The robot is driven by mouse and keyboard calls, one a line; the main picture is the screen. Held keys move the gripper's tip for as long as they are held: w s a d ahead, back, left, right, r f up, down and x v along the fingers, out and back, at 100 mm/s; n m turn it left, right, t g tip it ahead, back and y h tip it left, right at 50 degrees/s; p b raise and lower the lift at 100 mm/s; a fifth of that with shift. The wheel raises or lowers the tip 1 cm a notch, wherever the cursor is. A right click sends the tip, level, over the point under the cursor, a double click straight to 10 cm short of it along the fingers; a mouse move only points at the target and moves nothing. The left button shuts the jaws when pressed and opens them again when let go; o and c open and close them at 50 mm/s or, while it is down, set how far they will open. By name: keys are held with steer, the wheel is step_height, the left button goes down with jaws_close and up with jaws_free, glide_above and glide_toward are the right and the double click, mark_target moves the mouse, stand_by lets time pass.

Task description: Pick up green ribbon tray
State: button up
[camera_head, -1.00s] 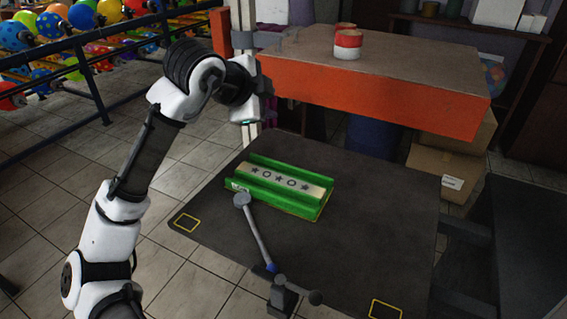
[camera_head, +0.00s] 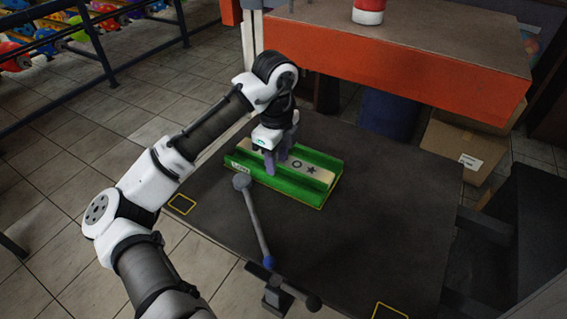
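The green ribbon tray (camera_head: 315,193) lies on the dark table top, below the orange-edged shelf. It has raised green side walls and a pale strip with dark stars and rings (camera_head: 311,168) along its middle. My gripper (camera_head: 276,168) points down over the left part of the tray and covers some of the strip. Its grey fingers reach down to about the tray's height. I cannot tell whether they touch the tray or how far apart they are.
A grey lever (camera_head: 254,222) with a blue joint stands just in front of the tray. The orange-edged shelf (camera_head: 400,62) overhangs behind, with a red and white can (camera_head: 368,12) on it. The dark table (camera_head: 395,215) is clear to the right of the tray.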

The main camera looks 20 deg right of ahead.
mark_target(279, 180)
steer(key=shift+s+d+f+p, duration=0.1)
steer(key=shift+f+p, duration=0.15)
steer(key=shift+f, duration=1.4)
steer(key=shift+s+d+f+p, duration=0.1)
steer(key=shift+f+p, duration=0.1)
steer(key=shift+f, duration=1.4)
jaws_close()
